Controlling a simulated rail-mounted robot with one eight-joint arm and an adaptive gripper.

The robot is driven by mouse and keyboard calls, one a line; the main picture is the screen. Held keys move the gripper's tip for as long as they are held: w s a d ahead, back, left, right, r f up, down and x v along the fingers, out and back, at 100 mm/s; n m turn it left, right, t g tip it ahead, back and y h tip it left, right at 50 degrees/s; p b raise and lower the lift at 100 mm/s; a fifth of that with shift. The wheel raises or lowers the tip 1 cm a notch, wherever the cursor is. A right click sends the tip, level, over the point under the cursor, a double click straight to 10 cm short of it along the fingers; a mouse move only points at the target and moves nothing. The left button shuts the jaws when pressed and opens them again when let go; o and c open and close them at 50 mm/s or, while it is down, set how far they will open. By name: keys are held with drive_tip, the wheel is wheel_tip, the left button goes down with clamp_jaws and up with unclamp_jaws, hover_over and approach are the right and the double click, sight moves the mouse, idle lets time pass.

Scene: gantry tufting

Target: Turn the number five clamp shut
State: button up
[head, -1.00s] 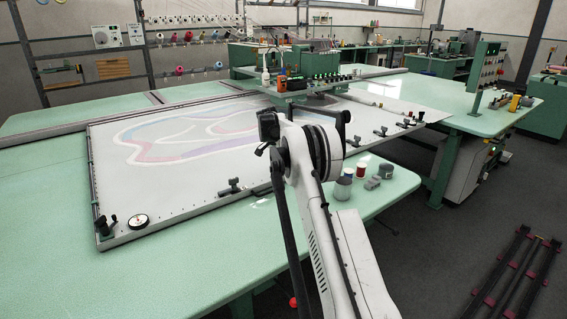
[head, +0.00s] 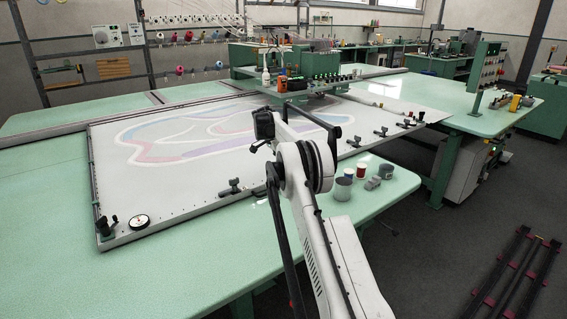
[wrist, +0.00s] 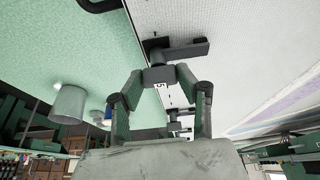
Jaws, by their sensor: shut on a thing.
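In the wrist view, the number five clamp (wrist: 186,48) is a dark grey piece on the edge of the frame. Its bar points right over the pale cloth (wrist: 240,45). A small "5" label shows just below the clamp, between my fingers. My gripper (wrist: 161,76) is shut on the clamp's grey near part, with one fingertip at each side. The exact contact is small and partly hidden. In the head view my arm stands in front of this stretch of the frame edge, and I cannot make out the gripper or this clamp there.
Other clamps sit along the frame edge, one at left (head: 229,187) and one at right (head: 381,131). A round dial (head: 139,221) lies at the near left corner. A grey cup (head: 343,188) and small pots stand on the green table (head: 395,186) right of my arm.

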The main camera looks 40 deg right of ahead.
drive_tip(key=o, duration=1.1)
drive_tip(key=shift+o, duration=0.2)
drive_tip(key=v, duration=1.2)
